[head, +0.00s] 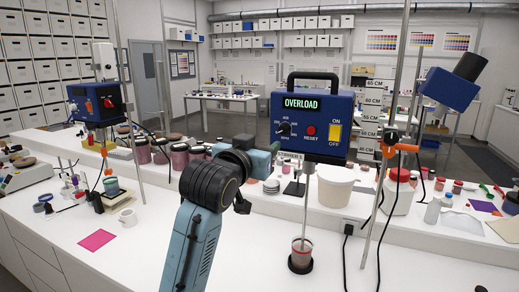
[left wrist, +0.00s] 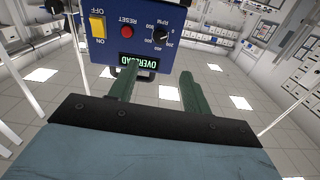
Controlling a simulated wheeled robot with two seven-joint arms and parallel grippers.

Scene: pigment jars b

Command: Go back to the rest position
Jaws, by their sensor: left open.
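My left arm rises from the bottom middle of the head view. Its gripper (head: 274,150) is close in front of the lower left of a blue stirrer motor box (head: 318,97). The box has a lit OVERLOAD display, a black knob, a red RESET button and a yellow ON/OFF switch. In the left wrist view my left gripper (left wrist: 158,78) has its two green fingers apart with nothing between them. The blue box (left wrist: 105,55) appears upside down just beyond the fingers; I cannot tell whether they touch. My right gripper is out of view.
Below the box, a shaft runs into a jar with red contents (head: 301,251). A white tub (head: 335,187) and a metal stand rod stand to its right. More stirrers stand at left (head: 97,103) and right (head: 449,89).

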